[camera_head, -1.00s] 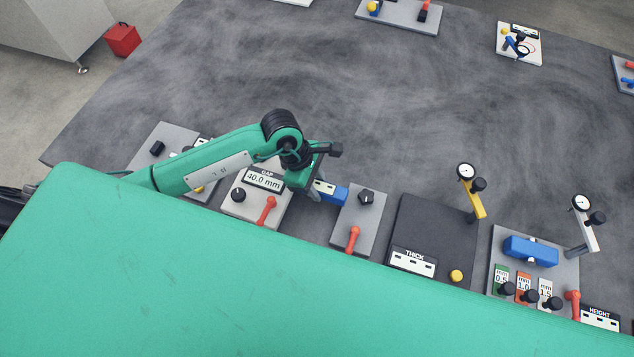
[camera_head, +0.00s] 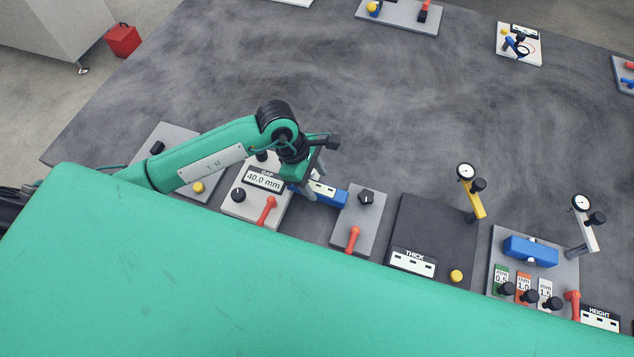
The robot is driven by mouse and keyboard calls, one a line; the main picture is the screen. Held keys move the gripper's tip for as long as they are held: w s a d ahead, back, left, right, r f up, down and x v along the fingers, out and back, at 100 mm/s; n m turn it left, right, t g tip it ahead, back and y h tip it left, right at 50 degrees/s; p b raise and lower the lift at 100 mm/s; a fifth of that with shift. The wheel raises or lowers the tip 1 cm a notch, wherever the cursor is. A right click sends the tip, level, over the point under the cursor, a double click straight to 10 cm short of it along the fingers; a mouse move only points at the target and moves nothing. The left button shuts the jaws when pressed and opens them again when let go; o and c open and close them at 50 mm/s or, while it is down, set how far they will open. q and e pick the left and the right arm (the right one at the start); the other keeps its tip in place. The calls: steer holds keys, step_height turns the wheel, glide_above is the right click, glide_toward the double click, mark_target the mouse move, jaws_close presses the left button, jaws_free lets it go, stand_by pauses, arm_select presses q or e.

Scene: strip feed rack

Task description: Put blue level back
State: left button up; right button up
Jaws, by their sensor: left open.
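A blue bar (camera_head: 334,197) with a white label or window lies between the GAP unit and the grey plate with a black knob. My left gripper (camera_head: 312,193) is open at the left part of this bar and partly hides it. I cannot tell whether the fingers touch it. A second blue block (camera_head: 530,251) with a pale middle sits on a grey plate at the right, away from the gripper. I cannot tell for sure which one is the level. My right gripper is not in view.
The GAP unit (camera_head: 240,203) reads 40.0 mm and has a red lever (camera_head: 266,211). The knob plate (camera_head: 371,212), THICK plate (camera_head: 432,228) and a yellow dial gauge (camera_head: 471,190) stand to the right. The table (camera_head: 400,110) behind is largely clear. A green surface hides the near edge.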

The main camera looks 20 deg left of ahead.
arm_select(q)
steer(key=b+v, duration=0.2)
steer(key=v, duration=0.8)
steer(key=shift+s+f, duration=0.1)
steer(key=shift+s, duration=0.05)
